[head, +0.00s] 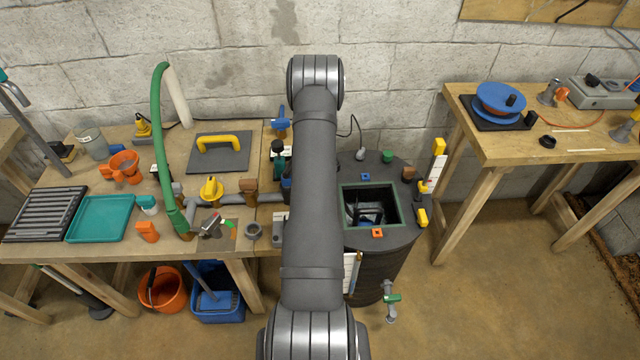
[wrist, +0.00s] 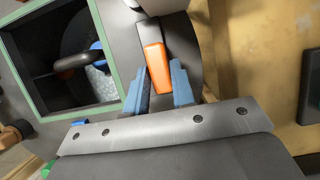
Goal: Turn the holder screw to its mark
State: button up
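An orange bar-shaped handle (wrist: 155,62) with a dark grey upper part shows in the wrist view, just right of the tank's square opening. I cannot tell for sure that it is the holder screw, and no mark is readable on it. My gripper (wrist: 160,80) has its two blue fingers on either side of the handle's lower part. The fingers lie very close to its sides; whether they press on it I cannot tell. In the head view, my arm hides the gripper and this handle.
The wooden bench (head: 245,270) with many tools is close on the left.

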grip_shut()
jog(key=n, duration=0.1)
jog(key=n+h, duration=0.1)
jog(key=n, duration=0.2)
jog(key=shift+a+n+h, duration=0.25)
jog(key=shift+n+h, duration=0.05)
jog(key=shift+h, duration=0.1)
jog(key=shift+r, duration=0.1)
jog(key=o, duration=0.5)
grip_release()
jog(key=v, duration=1.7)
jog(key=shift+s+r, duration=0.1)
jog(key=shift+r, duration=0.1)
